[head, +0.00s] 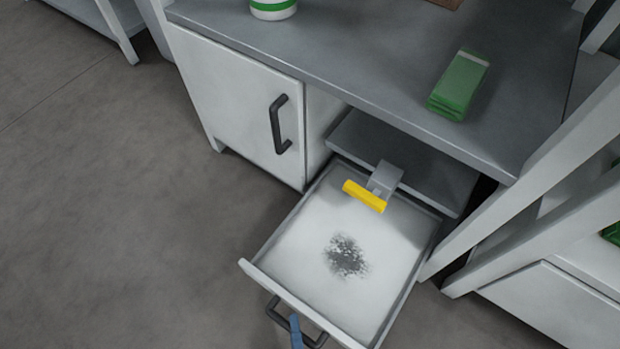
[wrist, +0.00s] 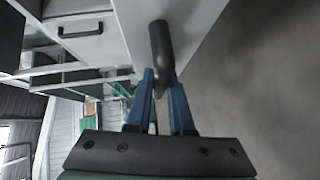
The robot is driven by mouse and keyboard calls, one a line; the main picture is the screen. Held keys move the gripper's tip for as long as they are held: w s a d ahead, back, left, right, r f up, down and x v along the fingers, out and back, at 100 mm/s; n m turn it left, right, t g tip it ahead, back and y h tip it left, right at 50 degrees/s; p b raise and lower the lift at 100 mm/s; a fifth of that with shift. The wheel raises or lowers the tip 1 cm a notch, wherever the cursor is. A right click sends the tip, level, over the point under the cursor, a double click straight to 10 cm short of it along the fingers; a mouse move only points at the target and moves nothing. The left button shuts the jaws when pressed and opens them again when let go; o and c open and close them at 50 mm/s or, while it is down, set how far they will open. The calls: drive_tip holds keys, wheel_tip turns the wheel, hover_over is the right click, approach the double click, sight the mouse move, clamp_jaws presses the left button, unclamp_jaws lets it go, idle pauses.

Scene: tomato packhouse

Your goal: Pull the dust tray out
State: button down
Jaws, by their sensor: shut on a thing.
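The dust tray (head: 300,232) is a shallow white drawer standing well out of the grey bench's lower opening. A dark patch of dust (head: 346,256) lies on its floor. Its dark bar handle (head: 272,309) is on the front panel. My gripper (head: 296,333) shows as a blue finger at this handle, at the bottom edge of the head view. In the wrist view, the two blue fingers of my gripper (wrist: 162,88) are closed around the handle (wrist: 160,45). The fingertips' exact contact is partly hidden.
A yellow roller-like piece (head: 365,196) on a grey block (head: 385,178) is at the tray's back. A closed cabinet door (head: 240,100) is to the left. The floor at left is clear.

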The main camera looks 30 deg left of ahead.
drive_tip(key=shift+s, duration=0.85)
drive_tip(key=c, duration=0.8)
unclamp_jaws()
drive_tip(key=p+v, duration=0.3)
drive_tip(key=v, duration=1)
